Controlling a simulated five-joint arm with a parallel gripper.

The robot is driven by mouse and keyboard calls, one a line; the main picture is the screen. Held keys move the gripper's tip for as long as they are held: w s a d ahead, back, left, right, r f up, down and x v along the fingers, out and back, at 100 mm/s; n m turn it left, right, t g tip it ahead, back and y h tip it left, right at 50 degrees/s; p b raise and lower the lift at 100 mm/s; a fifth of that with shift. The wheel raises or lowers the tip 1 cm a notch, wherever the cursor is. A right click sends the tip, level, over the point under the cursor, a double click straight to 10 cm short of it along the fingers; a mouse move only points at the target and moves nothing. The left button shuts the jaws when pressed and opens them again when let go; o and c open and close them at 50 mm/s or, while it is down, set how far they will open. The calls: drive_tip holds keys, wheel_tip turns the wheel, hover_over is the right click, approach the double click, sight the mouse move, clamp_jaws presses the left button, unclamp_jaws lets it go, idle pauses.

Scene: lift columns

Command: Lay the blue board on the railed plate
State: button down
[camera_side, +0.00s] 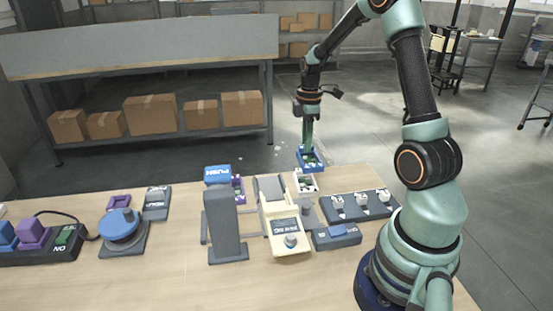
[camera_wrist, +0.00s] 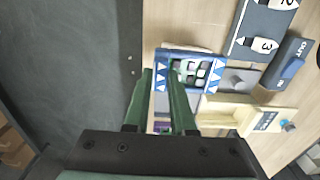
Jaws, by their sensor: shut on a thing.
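The blue board (camera_side: 311,160) is a small square piece with a blue border and a dark green, patterned middle. My gripper (camera_side: 307,148) is shut on it and holds it up above the far edge of the table. In the wrist view the board (camera_wrist: 190,72) shows blue edges with white triangles, and my gripper's fingers (camera_wrist: 160,75) reach its near side. A small white raised holder with green in it (camera_side: 305,184) stands just below the board in the side view. I cannot tell for sure whether it is the railed plate, as rails are too small to make out.
A cream device with a knob (camera_side: 284,224), a dark upright block with a blue PUSH top (camera_side: 224,225) and a purple holder (camera_side: 238,189) stand close by. A dark strip with several white pieces (camera_side: 360,205) lies right. A blue-switched box (camera_side: 336,236) sits in front.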

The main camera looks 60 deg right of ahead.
drive_tip(key=w+a+r, duration=0.2)
drive_tip(key=w+a, duration=0.5)
drive_tip(key=a, duration=0.2)
drive_tip(key=shift+w+f, duration=0.15)
drive_tip(key=shift+f, duration=3.35)
drive_tip(key=shift+f, duration=0.6)
drive_tip(key=shift+c, duration=1.1)
unclamp_jaws()
drive_tip(key=shift+r, duration=0.15)
drive_tip(key=shift+r, duration=2.9)
drive_tip(key=shift+r, duration=0.1)
